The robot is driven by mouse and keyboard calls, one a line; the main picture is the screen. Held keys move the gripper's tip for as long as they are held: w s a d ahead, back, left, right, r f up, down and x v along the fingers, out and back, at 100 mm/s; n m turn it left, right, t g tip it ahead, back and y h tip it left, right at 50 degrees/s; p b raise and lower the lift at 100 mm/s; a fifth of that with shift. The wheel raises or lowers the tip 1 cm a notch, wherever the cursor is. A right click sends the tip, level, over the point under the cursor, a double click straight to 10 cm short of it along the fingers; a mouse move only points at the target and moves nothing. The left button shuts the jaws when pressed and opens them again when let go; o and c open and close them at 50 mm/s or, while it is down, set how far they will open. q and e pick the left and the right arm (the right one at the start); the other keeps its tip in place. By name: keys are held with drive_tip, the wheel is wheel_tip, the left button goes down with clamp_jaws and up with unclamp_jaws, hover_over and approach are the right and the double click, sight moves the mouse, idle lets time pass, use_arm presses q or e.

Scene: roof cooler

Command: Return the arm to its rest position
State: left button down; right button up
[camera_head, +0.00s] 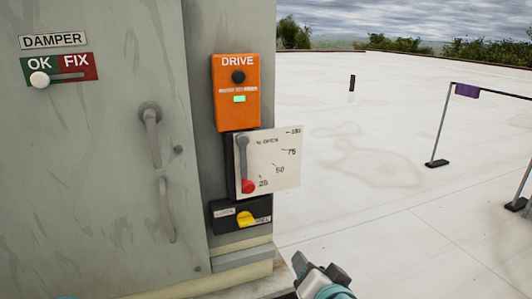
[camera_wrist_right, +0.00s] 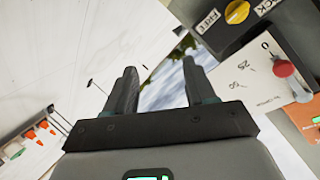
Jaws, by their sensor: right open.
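My right gripper (camera_head: 317,268) is at the bottom of the head view, in front of and below the cabinet's right edge. In the right wrist view its two fingers (camera_wrist_right: 163,80) stand apart with nothing between them. It is clear of the dial plate (camera_head: 280,160) and of the black lock switch (camera_head: 226,222) with its yellow knob (camera_head: 245,218). My left gripper does not show.
The grey cabinet (camera_head: 100,150) fills the left, with door handles (camera_head: 151,135), a damper slider (camera_head: 39,79) at OK and an orange drive box (camera_head: 236,95) with a green light. Open pale roof (camera_head: 400,230) lies right, with a rail stand (camera_head: 440,125) beyond.

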drive_tip(key=s+d+f+n+g+p, duration=0.1)
drive_tip(key=s+d+f+g+p, duration=0.15)
drive_tip(key=f, duration=0.75)
drive_tip(key=s+d+f+g+p, duration=0.15)
drive_tip(key=d+f+g, duration=0.25)
drive_tip(key=f, duration=0.7)
use_arm(q)
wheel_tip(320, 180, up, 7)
drive_tip(key=p, duration=0.1)
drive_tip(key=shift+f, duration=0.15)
use_arm(e)
drive_tip(key=s+a+f+n+g+y, duration=0.1)
drive_tip(key=s+a+f+g, duration=0.1)
drive_tip(key=s+f, duration=0.3)
drive_tip(key=s+a+f+n+g+y, duration=0.1)
drive_tip(key=s+f+g, duration=0.3)
drive_tip(key=s, duration=0.9)
wheel_tip(320, 180, down, 3)
drive_tip(key=shift+s+a+r+n+g, duration=0.2)
drive_tip(key=shift+a+n+g, duration=0.15)
drive_tip(key=shift+a+n, duration=0.4)
